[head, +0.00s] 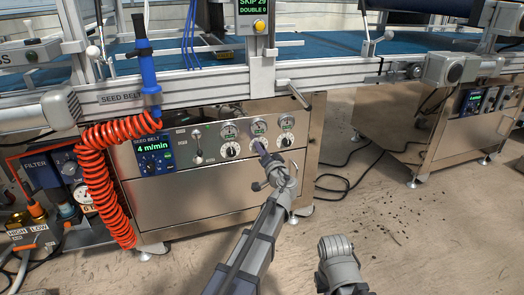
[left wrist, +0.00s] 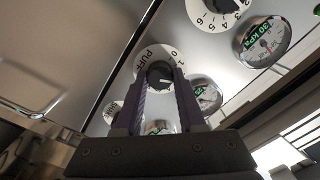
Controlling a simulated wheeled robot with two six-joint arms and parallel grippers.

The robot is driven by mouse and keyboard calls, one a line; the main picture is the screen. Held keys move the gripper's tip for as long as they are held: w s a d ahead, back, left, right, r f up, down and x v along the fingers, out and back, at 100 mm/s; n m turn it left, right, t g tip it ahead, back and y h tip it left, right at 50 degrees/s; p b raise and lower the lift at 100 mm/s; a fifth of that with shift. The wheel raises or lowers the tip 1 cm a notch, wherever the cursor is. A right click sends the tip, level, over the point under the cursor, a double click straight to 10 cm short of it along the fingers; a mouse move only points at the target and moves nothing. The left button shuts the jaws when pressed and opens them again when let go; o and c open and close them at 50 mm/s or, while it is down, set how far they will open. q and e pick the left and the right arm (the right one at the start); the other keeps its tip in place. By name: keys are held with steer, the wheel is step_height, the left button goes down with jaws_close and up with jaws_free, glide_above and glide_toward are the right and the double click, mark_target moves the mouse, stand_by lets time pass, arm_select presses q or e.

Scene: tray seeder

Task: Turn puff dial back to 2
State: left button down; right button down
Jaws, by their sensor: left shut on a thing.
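The puff dial (left wrist: 145,55) is a white round scale marked PUFF with a dark knob (left wrist: 158,72) at its centre. In the left wrist view the digits 0 and 1 show on its upper right; the rest of the scale is hidden by my fingers. In the head view it is the middle dial (head: 259,139) of three on the steel panel. My left gripper (left wrist: 160,80) is shut on the knob, one finger on each side; in the head view the gripper (head: 262,150) reaches the panel from below. Where the knob's pointer stands is hard to tell.
Another dial (left wrist: 214,10) and a gauge (left wrist: 262,42) sit close beside the puff dial. A blue seed belt display (head: 154,152) reads 4 m/min. An orange coiled hose (head: 97,180) hangs at the left. A rail handle (head: 294,88) juts out above the panel.

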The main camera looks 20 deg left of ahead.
arm_select(q)
steer(key=shift+s, duration=0.1)
stand_by(0.5)
steer(key=c, duration=0.5)
jaws_free()
steer(key=v, duration=0.7)
steer(key=shift+s+d, duration=0.25)
steer(key=shift+s, duration=0.05)
